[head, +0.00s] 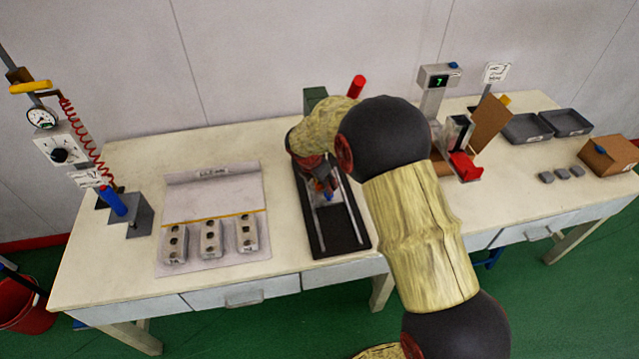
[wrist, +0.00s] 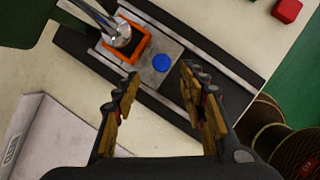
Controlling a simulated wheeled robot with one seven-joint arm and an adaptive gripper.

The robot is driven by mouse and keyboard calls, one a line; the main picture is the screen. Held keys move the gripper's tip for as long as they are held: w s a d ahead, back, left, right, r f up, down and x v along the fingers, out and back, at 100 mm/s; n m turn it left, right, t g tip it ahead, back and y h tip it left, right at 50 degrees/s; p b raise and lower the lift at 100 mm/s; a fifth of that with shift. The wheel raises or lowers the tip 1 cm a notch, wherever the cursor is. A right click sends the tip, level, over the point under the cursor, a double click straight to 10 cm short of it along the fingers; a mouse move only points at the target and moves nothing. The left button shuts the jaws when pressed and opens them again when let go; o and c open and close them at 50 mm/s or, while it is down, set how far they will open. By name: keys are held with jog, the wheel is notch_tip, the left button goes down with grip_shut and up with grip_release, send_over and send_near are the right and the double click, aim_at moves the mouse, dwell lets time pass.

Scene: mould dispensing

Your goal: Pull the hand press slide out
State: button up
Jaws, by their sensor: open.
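The hand press has a green body (head: 315,96), a red lever grip (head: 356,87) and a black base with two metal rails (head: 356,232). Its slide (wrist: 147,75) is a grey plate with an orange square frame (wrist: 146,50) and a blue knob (wrist: 163,62). The silver ram end (wrist: 119,33) is over the frame. My gripper (wrist: 158,75) is open above the rails, with the knob just beyond and between its fingertips, no contact visible. In the head view my gripper (head: 322,178) is over the base and partly hides the slide.
A white mat (head: 200,205) with several grey moulds lies left of the press. A gauge stand with a blue cylinder (head: 112,200) is at the far left. A scale (head: 437,77), red holder (head: 464,167), grey trays (head: 527,128) and cardboard box (head: 608,155) are at the right. Front rail ends are clear.

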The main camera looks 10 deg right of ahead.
jog(key=f, duration=0.2)
jog(key=w+d+f+n+b, duration=0.1)
jog(key=f, duration=0.1)
jog(key=d+f+n+b, duration=0.1)
jog(key=f, duration=0.2)
jog(key=shift+w+d+f, duration=0.1)
jog(key=shift+w, duration=0.3)
grip_shut()
dwell(0.4)
dwell(0.4)
